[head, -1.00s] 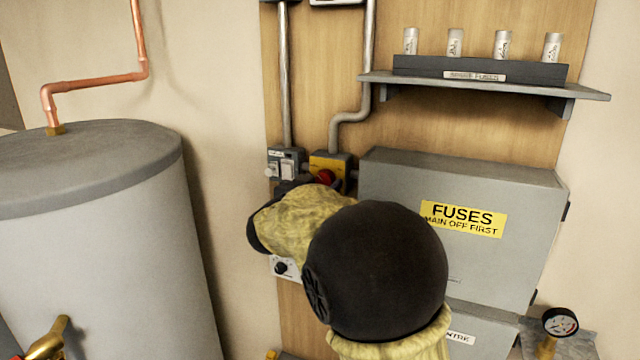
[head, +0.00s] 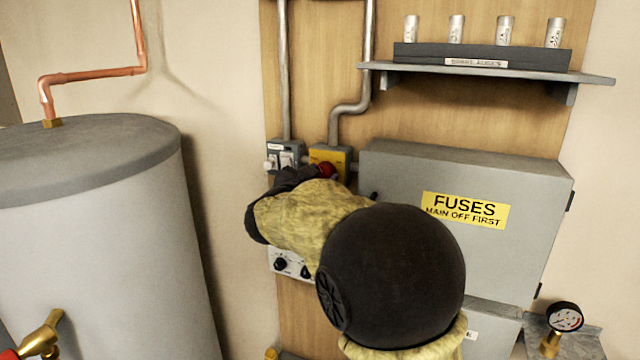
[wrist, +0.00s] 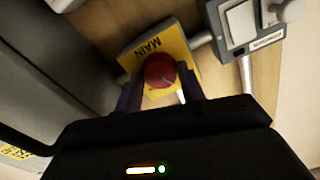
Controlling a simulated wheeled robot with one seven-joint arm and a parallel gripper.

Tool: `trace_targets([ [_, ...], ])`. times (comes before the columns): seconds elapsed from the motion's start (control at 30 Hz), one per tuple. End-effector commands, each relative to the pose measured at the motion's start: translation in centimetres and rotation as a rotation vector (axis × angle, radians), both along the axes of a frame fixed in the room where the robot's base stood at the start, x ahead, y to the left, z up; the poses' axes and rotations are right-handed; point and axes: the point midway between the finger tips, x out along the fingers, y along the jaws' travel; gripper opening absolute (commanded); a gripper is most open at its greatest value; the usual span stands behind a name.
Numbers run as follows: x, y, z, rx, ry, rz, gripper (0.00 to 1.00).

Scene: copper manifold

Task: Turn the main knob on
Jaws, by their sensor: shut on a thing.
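The main knob is a round red knob (head: 327,170) on a yellow box (head: 343,157) on the wooden board, left of the grey fuse cabinet. In the wrist view the red knob (wrist: 158,69) sits on the yellow plate marked MAIN (wrist: 143,53). A pale mark shows on its lower right; I cannot tell which setting it stands at. My gripper (wrist: 160,86) has one finger on each side of the knob and is shut on it. In the head view my dark gripper (head: 290,178) is at the knob, its fingertips mostly hidden.
A switch box (head: 286,156) stands just left of the yellow box. The grey cabinet (head: 480,180) labelled FUSES is close on the right. A small dial panel (head: 292,266) is below my forearm. A shelf (head: 490,76) holds several fuses. A grey tank (head: 90,230) stands left.

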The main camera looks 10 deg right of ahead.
Motion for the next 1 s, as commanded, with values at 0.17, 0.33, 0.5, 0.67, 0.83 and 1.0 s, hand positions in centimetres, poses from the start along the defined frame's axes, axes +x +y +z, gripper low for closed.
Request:
trace_targets([
  [0.17,0.01,0.01,-0.39,0.131,-0.098,0.0,0.16],
  [0.33,0.0,0.03,-0.39,0.261,-0.193,0.001,0.16],
  [0.5,-0.01,0.02,-0.39,0.394,-0.288,0.001,0.16],
  [0.67,0.01,0.03,-0.44,0.517,-0.376,0.001,0.16],
  [0.83,0.01,0.03,-0.46,0.647,-0.471,0.001,0.16],
  [1.0,0.01,0.01,-0.41,0.777,-0.565,0.0,0.16],
])
